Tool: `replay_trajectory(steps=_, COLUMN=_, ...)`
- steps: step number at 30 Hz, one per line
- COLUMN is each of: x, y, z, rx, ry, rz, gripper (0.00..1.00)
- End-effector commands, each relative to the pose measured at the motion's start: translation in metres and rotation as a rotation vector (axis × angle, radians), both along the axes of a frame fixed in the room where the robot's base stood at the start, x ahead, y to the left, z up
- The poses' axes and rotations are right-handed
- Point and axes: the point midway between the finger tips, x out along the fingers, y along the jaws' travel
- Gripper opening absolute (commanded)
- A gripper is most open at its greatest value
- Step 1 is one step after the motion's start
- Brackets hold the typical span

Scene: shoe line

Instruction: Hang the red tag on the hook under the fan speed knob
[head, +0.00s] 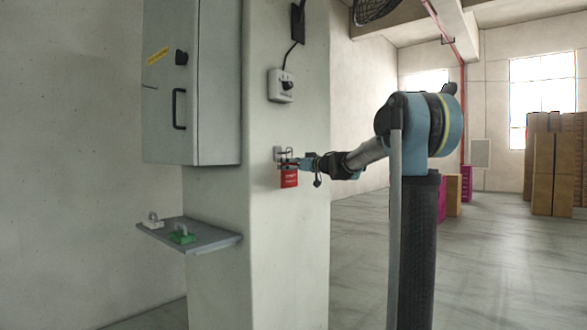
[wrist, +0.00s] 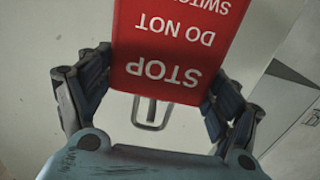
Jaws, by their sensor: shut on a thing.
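The red tag (head: 289,179) is in front of the pillar, just below a small metal hook fitting (head: 279,153). My gripper (head: 300,165) reaches in from the right and is shut on the tag. In the wrist view the tag (wrist: 170,45) shows upside-down white words, "STOP DO NOT SWITCH", between the fingers of my gripper (wrist: 158,85). A metal loop (wrist: 150,125) shows at the tag's "STOP" end; I cannot tell whether it belongs to the tag or the wall. Whether the tag is on the hook is unclear. The fan speed knob (head: 287,86) is above on a white box.
A grey cabinet (head: 192,80) hangs left of the hook. Below it, a grey shelf (head: 215,242) holds a green item (head: 182,236) and a white item (head: 153,223). Cardboard boxes (head: 555,165) stand far right.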

Motion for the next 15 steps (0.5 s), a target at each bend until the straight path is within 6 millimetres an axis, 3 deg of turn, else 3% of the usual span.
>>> replay_trajectory(steps=15, x=0.016, y=0.019, z=-0.002, rx=0.000, ry=0.000, rz=-0.001, gripper=0.58)
